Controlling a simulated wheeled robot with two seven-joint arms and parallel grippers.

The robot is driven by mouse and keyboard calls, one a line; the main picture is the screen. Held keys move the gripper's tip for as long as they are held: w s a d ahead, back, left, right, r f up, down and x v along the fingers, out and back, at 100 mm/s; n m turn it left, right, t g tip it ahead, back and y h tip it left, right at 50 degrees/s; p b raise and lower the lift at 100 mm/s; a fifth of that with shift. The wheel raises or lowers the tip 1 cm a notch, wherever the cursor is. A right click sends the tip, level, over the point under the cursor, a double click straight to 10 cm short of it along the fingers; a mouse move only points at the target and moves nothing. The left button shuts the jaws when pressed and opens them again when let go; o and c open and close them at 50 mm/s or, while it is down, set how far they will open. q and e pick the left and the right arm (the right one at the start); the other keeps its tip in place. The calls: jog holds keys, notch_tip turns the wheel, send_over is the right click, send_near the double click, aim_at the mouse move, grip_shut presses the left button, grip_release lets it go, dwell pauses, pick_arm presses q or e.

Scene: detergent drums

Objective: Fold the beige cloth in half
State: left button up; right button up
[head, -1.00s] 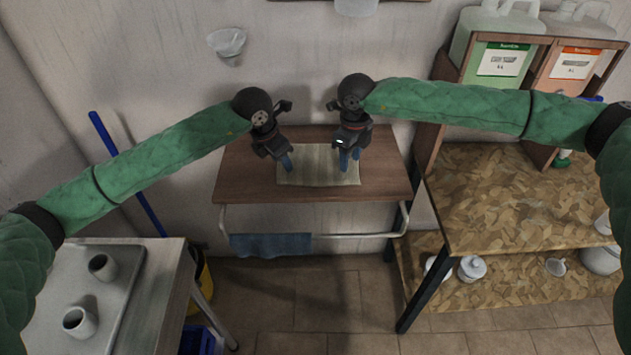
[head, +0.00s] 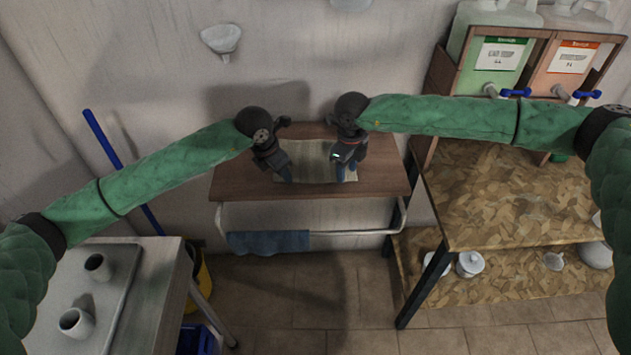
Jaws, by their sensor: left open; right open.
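The beige cloth (head: 312,165) lies flat on the small brown wooden wall table (head: 235,182), a little right of its middle. My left gripper (head: 286,175) is open over the cloth's front left part, its fingers pointing down. My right gripper (head: 341,173) is open over the cloth's front right part, also pointing down. Both grippers are empty and hide parts of the cloth. I cannot tell whether the fingertips touch it.
A blue cloth (head: 268,242) hangs on the rail below the table. A shelf (head: 500,205) with detergent drums (head: 495,55) stands at the right. A metal table with a tray and two cups (head: 77,322) is at the lower left.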

pick_arm(q)
jog(key=shift+f, duration=0.1)
jog(key=shift+c, duration=0.4)
pick_arm(e)
jog(key=shift+f, duration=0.15)
jog(key=shift+c, duration=0.4)
pick_arm(q)
grip_shut()
pick_arm(e)
grip_shut()
